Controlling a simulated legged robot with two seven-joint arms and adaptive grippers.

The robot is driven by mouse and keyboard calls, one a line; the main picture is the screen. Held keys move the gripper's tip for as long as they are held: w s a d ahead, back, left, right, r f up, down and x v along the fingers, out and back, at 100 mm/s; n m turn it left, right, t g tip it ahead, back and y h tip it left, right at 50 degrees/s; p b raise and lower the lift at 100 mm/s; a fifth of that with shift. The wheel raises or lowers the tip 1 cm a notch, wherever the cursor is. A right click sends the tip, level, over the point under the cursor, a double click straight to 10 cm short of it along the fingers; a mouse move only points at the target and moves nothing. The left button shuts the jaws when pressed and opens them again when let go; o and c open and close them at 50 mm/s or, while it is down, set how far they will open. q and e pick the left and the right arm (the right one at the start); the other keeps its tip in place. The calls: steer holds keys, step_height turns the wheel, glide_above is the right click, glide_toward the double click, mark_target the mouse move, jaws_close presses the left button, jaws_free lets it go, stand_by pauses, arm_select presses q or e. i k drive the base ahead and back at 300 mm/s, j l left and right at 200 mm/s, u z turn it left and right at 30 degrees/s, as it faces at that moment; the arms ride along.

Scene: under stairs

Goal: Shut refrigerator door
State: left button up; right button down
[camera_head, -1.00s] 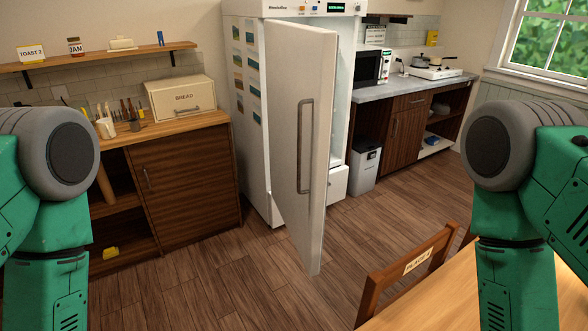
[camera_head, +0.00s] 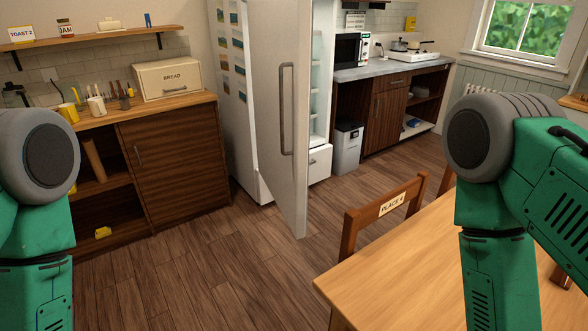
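The white refrigerator (camera_head: 232,100) stands in the middle of the head camera view. Its door (camera_head: 268,130) hangs wide open and points out toward me, with a long grey vertical handle (camera_head: 287,110) on the face that shows. Pale inner shelves show to the right of the door. My two green arms with grey joints show at the left and right picture edges, apart from the door. Neither gripper is in view.
A wooden table (camera_head: 420,260) and a chair labelled PLACE 4 (camera_head: 385,208) stand at the front right. A wooden cabinet (camera_head: 175,155) with a bread box (camera_head: 167,78) is at left. Wooden floor (camera_head: 200,275) is clear in front.

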mark_target(281, 32)
steer(key=i+j, duration=0.35)
steer(key=i+j+z, duration=0.15)
steer(key=i+j, duration=0.2)
steer(key=j, duration=0.2)
steer(key=i+j, duration=0.2)
steer(key=i, duration=0.25)
steer(key=i+j+z, duration=0.1)
steer(key=i, duration=0.35)
steer(key=j, duration=0.1)
